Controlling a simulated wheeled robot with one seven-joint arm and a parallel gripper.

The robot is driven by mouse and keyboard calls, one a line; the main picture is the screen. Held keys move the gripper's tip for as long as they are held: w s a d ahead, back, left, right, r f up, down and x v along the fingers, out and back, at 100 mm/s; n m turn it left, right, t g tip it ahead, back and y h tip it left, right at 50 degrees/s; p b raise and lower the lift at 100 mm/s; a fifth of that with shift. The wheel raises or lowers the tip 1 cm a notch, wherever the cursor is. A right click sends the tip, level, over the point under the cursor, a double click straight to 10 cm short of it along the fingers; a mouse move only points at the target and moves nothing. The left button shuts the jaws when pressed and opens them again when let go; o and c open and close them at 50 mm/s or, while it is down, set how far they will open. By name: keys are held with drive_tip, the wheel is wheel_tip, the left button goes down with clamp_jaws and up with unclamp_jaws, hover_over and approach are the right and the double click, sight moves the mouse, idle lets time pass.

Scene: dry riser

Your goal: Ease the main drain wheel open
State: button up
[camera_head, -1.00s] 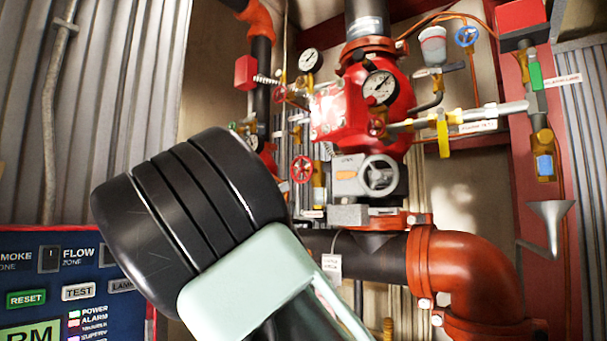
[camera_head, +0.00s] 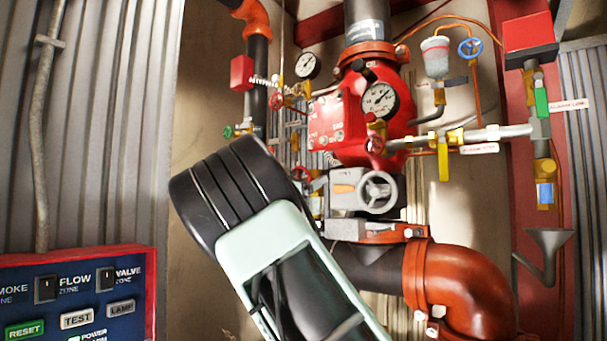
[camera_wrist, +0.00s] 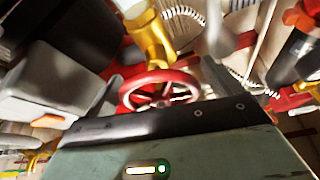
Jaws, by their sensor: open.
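A small red handwheel on a brass valve, which I take for the main drain wheel, shows in the wrist view (camera_wrist: 135,97). In the head view the red handwheel (camera_head: 302,174) is partly hidden behind my arm, left of the grey gearbox. My gripper (camera_wrist: 162,85) is open, its blurred grey fingers either side of the wheel in the wrist view. The wheel is close in front of it; I cannot tell whether they touch. In the head view my arm hides the gripper.
A grey gearbox with a grey handwheel (camera_head: 377,192) stands right of the red wheel. Above are the red valve body (camera_head: 345,120) and a gauge (camera_head: 380,100). An orange elbow pipe (camera_head: 465,280) is lower right. An alarm panel (camera_head: 75,290) is lower left.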

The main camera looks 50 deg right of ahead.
drive_tip(key=shift+d, duration=0.15)
drive_tip(key=c, duration=1)
drive_tip(key=shift+f+b, duration=0.25)
drive_tip(key=shift+b, duration=0.9)
